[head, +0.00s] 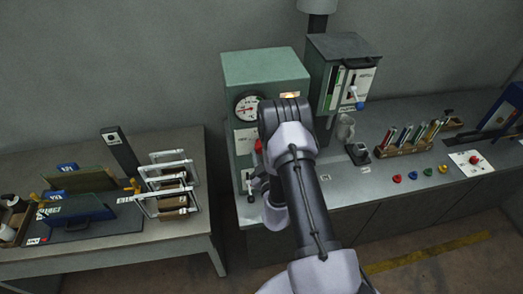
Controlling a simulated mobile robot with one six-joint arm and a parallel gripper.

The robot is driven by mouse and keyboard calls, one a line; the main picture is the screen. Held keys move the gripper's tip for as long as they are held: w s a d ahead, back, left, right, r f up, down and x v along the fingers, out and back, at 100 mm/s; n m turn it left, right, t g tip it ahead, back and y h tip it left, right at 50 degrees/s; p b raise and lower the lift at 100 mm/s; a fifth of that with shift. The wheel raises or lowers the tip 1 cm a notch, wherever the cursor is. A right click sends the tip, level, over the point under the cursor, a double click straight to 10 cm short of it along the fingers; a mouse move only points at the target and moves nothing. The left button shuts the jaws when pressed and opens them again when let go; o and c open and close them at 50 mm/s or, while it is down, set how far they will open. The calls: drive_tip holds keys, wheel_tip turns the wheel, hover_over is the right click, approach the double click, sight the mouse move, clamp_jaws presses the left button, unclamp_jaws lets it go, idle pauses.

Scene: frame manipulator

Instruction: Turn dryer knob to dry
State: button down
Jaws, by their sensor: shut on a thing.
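The dryer appears to be the green cabinet (265,67) in the middle, with a round white gauge (248,108) on its front. A small red part (258,146) shows below the gauge, at the edge of my arm. My gripper (257,184) is at the lower front of the cabinet, partly covered by my own arm. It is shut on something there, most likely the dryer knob. The knob itself and its pointer are hidden, so its setting cannot be read.
A second green unit (345,75) with a blue-tipped lever stands close right. A tube rack (410,148) and several coloured pieces lie on the right counter (345,190). White frames (165,180) stand on the left table (130,240). A floor gap separates table and counter.

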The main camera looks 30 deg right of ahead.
drive_tip(key=shift+w+r+m, duration=0.1)
drive_tip(key=shift+r+m, duration=0.05)
drive_tip(key=shift+m, duration=0.45)
drive_tip(key=c, duration=0.9)
unclamp_jaws()
drive_tip(key=shift+d, duration=0.1)
